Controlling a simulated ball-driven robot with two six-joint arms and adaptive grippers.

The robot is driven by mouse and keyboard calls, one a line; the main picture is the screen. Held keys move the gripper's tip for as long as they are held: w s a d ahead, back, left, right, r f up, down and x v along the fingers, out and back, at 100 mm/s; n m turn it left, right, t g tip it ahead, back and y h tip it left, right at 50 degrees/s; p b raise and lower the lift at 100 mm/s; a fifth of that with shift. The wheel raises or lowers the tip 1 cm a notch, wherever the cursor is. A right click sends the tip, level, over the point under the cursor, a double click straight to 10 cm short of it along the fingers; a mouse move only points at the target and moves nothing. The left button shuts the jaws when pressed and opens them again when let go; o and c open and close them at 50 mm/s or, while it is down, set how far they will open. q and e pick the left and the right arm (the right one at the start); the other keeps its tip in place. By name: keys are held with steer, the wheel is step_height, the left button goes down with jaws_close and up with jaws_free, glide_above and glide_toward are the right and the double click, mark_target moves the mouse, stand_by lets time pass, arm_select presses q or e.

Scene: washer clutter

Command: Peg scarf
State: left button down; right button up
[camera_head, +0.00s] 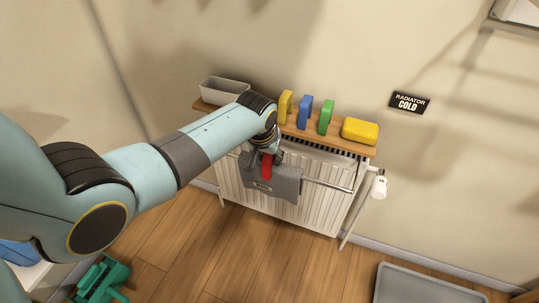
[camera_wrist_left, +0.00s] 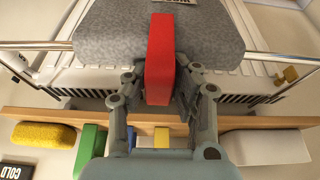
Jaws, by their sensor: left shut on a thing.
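The grey scarf (camera_head: 284,186) hangs folded over the metal rail (camera_head: 328,185) in front of the white radiator. It also shows in the left wrist view (camera_wrist_left: 105,35). My left gripper (camera_head: 267,152) is at the top of the scarf, shut on the red peg (camera_head: 266,168). In the left wrist view the peg (camera_wrist_left: 160,55) stands between the fingers (camera_wrist_left: 160,80) and overlaps the scarf. I cannot tell whether the peg grips scarf and rail or only lies before them. Yellow (camera_head: 285,106), blue (camera_head: 304,112) and green (camera_head: 325,117) pegs stand on the shelf. My right gripper is out of view.
The wooden shelf (camera_head: 342,145) above the radiator (camera_head: 320,208) also holds a grey bin (camera_head: 224,91) and a yellow sponge (camera_head: 360,131). A sign (camera_head: 409,102) reads "RADIATOR COLD". A white valve (camera_head: 379,187) sits at the right. A grey tray (camera_head: 425,285) lies on the floor.

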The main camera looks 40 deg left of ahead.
arm_select(q)
steer(key=shift+s+d+f, duration=0.1)
steer(key=shift+s+f, duration=0.2)
steer(key=shift+f, duration=0.1)
steer(key=c, duration=1)
jaws_free()
steer(key=shift+f, duration=0.2)
steer(key=shift+c, duration=0.2)
steer(key=shift+o, duration=0.3)
steer(key=shift+w+r, duration=0.1)
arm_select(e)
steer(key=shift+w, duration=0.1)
arm_select(q)
steer(key=shift+o, duration=0.3)
steer(key=shift+w+r, duration=0.1)
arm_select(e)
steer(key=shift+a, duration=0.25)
arm_select(q)
steer(key=o, duration=0.5)
steer(key=shift+r, duration=0.1)
